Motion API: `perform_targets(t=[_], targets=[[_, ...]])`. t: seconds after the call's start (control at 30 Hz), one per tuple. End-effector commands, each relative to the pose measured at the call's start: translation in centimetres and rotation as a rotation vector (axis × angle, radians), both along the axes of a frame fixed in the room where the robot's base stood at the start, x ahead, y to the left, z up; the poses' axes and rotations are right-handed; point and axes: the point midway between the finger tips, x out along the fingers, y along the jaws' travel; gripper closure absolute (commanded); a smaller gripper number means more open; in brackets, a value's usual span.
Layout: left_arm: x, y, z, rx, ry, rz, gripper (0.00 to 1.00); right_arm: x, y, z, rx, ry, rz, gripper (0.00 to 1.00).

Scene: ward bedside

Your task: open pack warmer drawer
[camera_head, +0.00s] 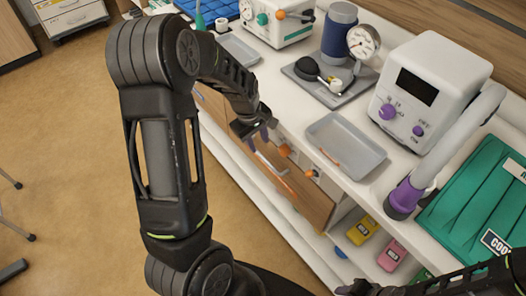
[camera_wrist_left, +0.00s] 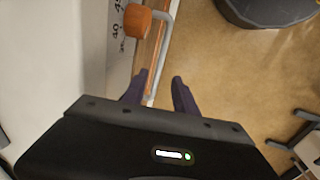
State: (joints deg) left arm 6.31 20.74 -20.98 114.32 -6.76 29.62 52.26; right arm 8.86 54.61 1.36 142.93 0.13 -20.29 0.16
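The pack warmer is built in under the counter, with a pale panel carrying orange knobs (camera_head: 285,150) and a wood-brown drawer front (camera_head: 312,203). One orange knob also shows in the left wrist view (camera_wrist_left: 137,21). A thin grey bar handle (camera_wrist_left: 161,55) runs down beside it. My left gripper (camera_head: 262,136) is at the drawer front, fingers pointing at the handle. In the left wrist view its purple fingers (camera_wrist_left: 160,90) are apart, with the handle's near end between them, closer to the left finger. Contact cannot be told. My right gripper (camera_head: 362,288) shows only partly at the bottom edge.
On the counter stand a grey tray (camera_head: 345,145), a white device with purple knobs (camera_head: 430,90), a gauge with a blue cylinder (camera_head: 339,35) and a green pack (camera_head: 480,195). Yellow and pink packs (camera_head: 362,230) lie on the shelf below.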

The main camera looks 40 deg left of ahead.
Motion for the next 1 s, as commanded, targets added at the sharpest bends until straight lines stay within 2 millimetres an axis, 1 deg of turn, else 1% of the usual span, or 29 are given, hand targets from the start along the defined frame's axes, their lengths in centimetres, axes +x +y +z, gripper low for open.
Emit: perform_targets(t=[0.17,0.27,0.5,0.6,0.73,0.97,1.0], targets=[[0.2,-0.1,-1.0,0.000,0.002,0.000,0.66,0.0,0.0,0.1,0.000,-0.001,0.000,0.64],[0.3,-0.1,-2.3,-0.001,0.003,0.000,0.66,0.0,0.0,0.1,0.000,-0.001,0.000,0.64],[1.0,-0.3,-5.9,0.000,0.004,0.001,0.66,0.0,0.0,0.4,-0.001,0.001,-0.001,0.64],[1.2,-0.4,-7.0,0.000,0.002,0.000,0.66,0.0,0.0,0.5,-0.002,0.001,-0.001,0.64],[1.4,-0.4,-7.6,0.000,0.000,0.000,0.66,0.0,0.0,0.5,-0.002,0.002,-0.001,0.64],[1.4,-0.4,-7.7,0.000,-0.001,0.000,0.66,0.0,0.0,0.5,-0.002,0.002,-0.001,0.64],[1.4,-0.4,-7.7,0.000,-0.001,0.000,0.68,0.0,0.0,0.5,-0.002,0.002,-0.001,0.64]])
